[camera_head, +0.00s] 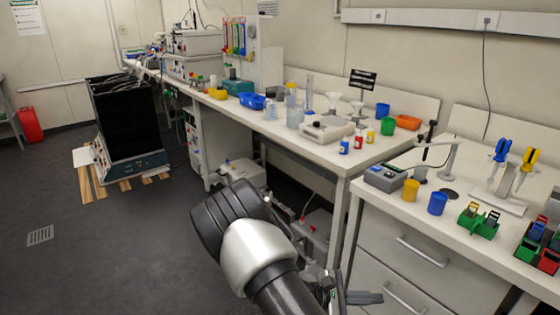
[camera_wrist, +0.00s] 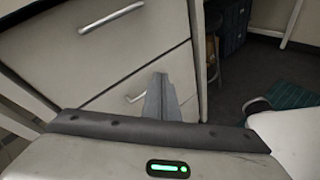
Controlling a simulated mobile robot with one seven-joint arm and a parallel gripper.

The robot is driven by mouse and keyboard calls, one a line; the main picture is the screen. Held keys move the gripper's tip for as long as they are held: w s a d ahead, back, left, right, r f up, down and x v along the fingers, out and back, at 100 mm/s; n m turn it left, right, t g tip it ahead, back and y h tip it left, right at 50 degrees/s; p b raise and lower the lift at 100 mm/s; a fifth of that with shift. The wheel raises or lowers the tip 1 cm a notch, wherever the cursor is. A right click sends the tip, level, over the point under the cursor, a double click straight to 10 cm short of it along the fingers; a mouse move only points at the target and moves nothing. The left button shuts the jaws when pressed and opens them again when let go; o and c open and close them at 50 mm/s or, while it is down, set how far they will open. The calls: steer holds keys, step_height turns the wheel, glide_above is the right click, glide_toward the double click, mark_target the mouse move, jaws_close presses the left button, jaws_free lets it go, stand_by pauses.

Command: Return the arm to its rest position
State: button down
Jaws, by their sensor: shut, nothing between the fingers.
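My gripper shows at the bottom of the head view (camera_head: 368,298), low in front of the white drawer cabinet and below the bench tops. In the wrist view its fingers (camera_wrist: 162,97) are together, with nothing between them. They point toward the cabinet's drawer fronts (camera_wrist: 105,50). The arm is bent, with its dark and silver elbow in the lower middle of the head view. Part of the gripper is hidden behind the arm and cut off by the frame edge.
A long bench (camera_head: 330,150) holds bottles, cups and devices. The nearer right bench (camera_head: 455,205) carries a pipette stand (camera_head: 500,190), a blue cup (camera_head: 437,204) and coloured racks. A black cabinet (camera_head: 127,125) stands on wooden slats at left. The dark floor (camera_head: 110,240) at left is mostly clear.

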steer(key=s+a+r+m+t+y, duration=0.1)
steer(key=s+a+r+m+y, duration=0.4)
steer(key=r, duration=0.6)
steer(key=s+a+r+m+t+y, duration=0.1)
steer(key=s+a+r+m+y, duration=0.1)
steer(key=s+r+m+y, duration=0.6)
steer(key=s+a+r+m+t+y, duration=0.15)
steer(key=s+a+r, duration=0.3)
steer(key=r, duration=0.85)
step_height(320, 180, up, 22)
steer(key=p, duration=2.2)
steer(key=shift+s+d, duration=0.35)
steer(key=shift+d, duration=0.1)
steer(key=shift+d+f, duration=0.1)
steer(key=shift+f, duration=0.05)
